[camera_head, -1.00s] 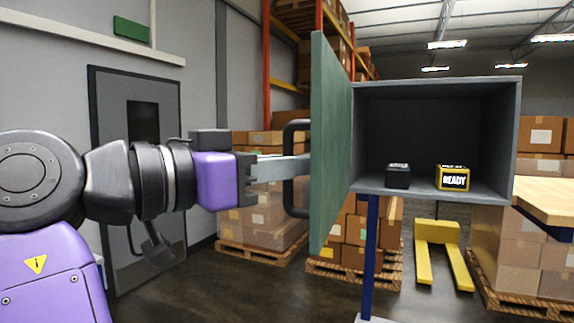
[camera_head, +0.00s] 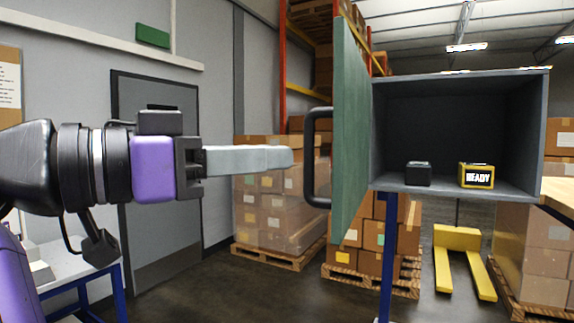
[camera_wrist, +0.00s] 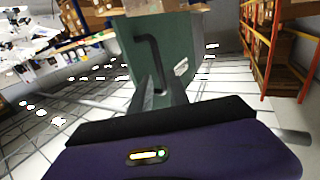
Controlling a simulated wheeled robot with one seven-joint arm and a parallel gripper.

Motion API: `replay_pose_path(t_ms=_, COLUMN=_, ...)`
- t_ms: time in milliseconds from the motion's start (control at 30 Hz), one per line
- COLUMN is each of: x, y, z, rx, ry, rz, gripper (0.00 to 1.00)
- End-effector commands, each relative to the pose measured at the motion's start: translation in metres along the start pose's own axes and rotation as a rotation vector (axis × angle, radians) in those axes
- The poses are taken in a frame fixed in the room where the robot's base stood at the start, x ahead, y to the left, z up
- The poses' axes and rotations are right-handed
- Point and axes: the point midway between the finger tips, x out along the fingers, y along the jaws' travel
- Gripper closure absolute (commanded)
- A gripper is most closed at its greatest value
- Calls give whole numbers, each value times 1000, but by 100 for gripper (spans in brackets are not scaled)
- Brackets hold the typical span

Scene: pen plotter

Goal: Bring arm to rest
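My gripper (camera_head: 291,157) points right in the head view, its fingers a short gap left of the black handle (camera_head: 310,155). The handle is on the green cabinet door (camera_head: 350,140), which stands open. In the wrist view my gripper (camera_wrist: 158,80) shows two fingers spread with a gap between them and nothing held. The green door (camera_wrist: 185,45) and its handle (camera_wrist: 146,42) lie beyond the fingertips there. The arm is stretched out level from the left.
The open grey cabinet (camera_head: 450,75) holds a small black box (camera_head: 419,174) and a yellow-framed box reading READY (camera_head: 477,176). A yellow pallet jack (camera_head: 457,238) and cartons on pallets stand behind. A blue-legged table (camera_head: 78,272) is at the lower left.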

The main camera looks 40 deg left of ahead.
Motion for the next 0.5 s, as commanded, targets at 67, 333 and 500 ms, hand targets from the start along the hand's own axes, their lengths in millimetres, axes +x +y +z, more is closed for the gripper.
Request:
replay_pose_path(t_ms=67, x=-6, y=0, z=1, rx=0, ry=1, rz=0, gripper=78)
replay_pose_path(t_ms=333, x=-8, y=0, z=0, rx=-1, ry=0, rz=0, gripper=78)
replay_pose_path(t_ms=500, x=-8, y=0, z=0, rx=-1, ry=0, rz=0, gripper=78)
